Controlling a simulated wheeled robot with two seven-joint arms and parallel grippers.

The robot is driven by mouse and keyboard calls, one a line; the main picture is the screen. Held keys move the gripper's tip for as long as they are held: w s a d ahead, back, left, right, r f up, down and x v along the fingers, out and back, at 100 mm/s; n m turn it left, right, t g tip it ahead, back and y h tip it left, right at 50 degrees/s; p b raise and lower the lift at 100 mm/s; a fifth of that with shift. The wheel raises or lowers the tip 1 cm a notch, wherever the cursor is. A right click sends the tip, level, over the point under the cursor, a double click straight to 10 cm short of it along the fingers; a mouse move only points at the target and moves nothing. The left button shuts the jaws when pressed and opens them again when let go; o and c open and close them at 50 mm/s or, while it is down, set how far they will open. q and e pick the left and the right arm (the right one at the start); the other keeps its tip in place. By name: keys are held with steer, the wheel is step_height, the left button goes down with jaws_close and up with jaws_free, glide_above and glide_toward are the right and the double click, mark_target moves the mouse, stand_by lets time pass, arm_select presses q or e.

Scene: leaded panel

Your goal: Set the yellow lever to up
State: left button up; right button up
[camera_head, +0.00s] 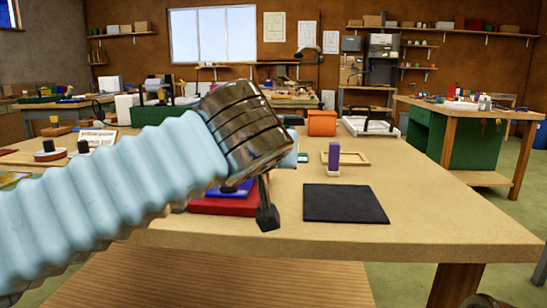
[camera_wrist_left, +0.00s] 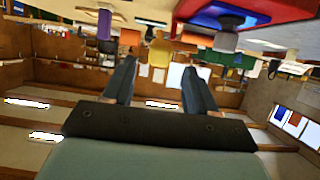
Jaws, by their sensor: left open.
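A red box (camera_head: 222,206) with a blue top plate (camera_head: 238,189) lies on the workbench, largely hidden behind my left arm in the head view. The wrist view is upside down and shows the red box (camera_wrist_left: 275,12) at the top, with a grey handle (camera_wrist_left: 226,40) on a dark stem. A yellow handle-like piece (camera_wrist_left: 160,52), seemingly the yellow lever, appears between my left gripper's fingers (camera_wrist_left: 158,75). The fingers are apart and empty; how far away the yellow piece is, I cannot tell. In the head view my left gripper (camera_head: 267,216) points down beside the red box. My right gripper is not seen.
A dark mat (camera_head: 345,203) lies right of my left gripper. A purple upright block (camera_head: 334,158), a wooden frame (camera_head: 355,159) and an orange box (camera_head: 322,123) stand behind it. The bench's front right is clear.

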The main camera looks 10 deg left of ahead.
arm_select(q)
steer(key=p+x, duration=0.1)
steer(key=x, duration=0.7)
steer(key=shift+w, duration=0.1)
jaws_close()
